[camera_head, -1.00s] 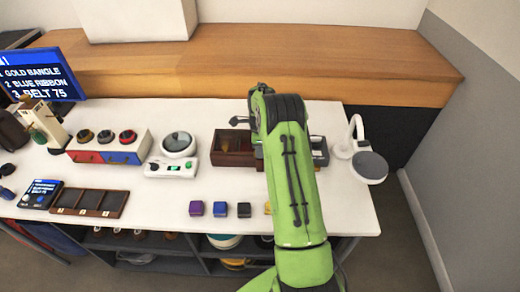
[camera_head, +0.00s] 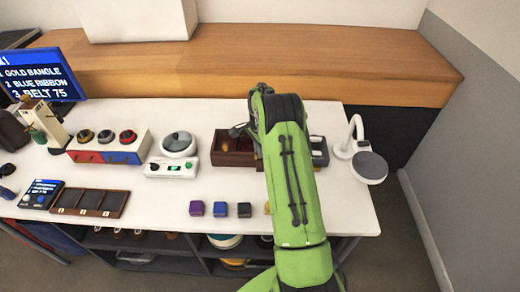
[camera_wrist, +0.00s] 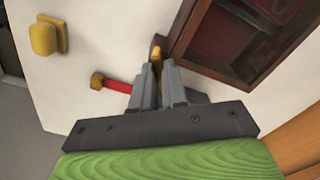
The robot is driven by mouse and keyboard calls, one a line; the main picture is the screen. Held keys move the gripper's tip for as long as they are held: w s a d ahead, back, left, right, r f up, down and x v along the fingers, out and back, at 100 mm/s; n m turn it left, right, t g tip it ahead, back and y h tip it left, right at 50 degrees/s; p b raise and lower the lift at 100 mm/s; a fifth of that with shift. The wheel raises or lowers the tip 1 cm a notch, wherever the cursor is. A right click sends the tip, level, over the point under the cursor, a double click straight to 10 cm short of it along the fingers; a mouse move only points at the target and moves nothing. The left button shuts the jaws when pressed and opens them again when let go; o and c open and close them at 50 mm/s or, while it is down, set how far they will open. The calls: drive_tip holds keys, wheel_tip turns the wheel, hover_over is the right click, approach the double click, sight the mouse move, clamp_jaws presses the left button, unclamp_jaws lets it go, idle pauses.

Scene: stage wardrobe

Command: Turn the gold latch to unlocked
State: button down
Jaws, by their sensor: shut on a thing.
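The gold latch (camera_wrist: 157,53) shows in the wrist view as a small gold piece between the fingertips, against a brown wooden part beside a dark brown box (camera_wrist: 195,58). My gripper (camera_wrist: 159,75) is shut on it, and the fingers hide most of the latch. A red strip (camera_wrist: 118,86) with a gold end lies just left of the fingers. In the head view the brown box (camera_head: 219,159) stands left of my arm, which hides the latch and my fingertips.
A white scale (camera_head: 172,170) is left of the box. A white lamp-like stand (camera_head: 369,167) is at the right. A wooden ledge (camera_head: 230,62) runs behind.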

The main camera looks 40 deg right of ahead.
drive_tip(key=n, duration=0.5)
drive_tip(key=shift+r+n, duration=0.1)
drive_tip(key=shift+n, duration=0.2)
drive_tip(key=n, duration=0.5)
drive_tip(key=shift+n, duration=0.3)
drive_tip(key=c, duration=1.2)
unclamp_jaws()
drive_tip(key=shift+o, duration=0.2)
wheel_tip(320, 180, up, 16)
drive_tip(key=p, duration=0.3)
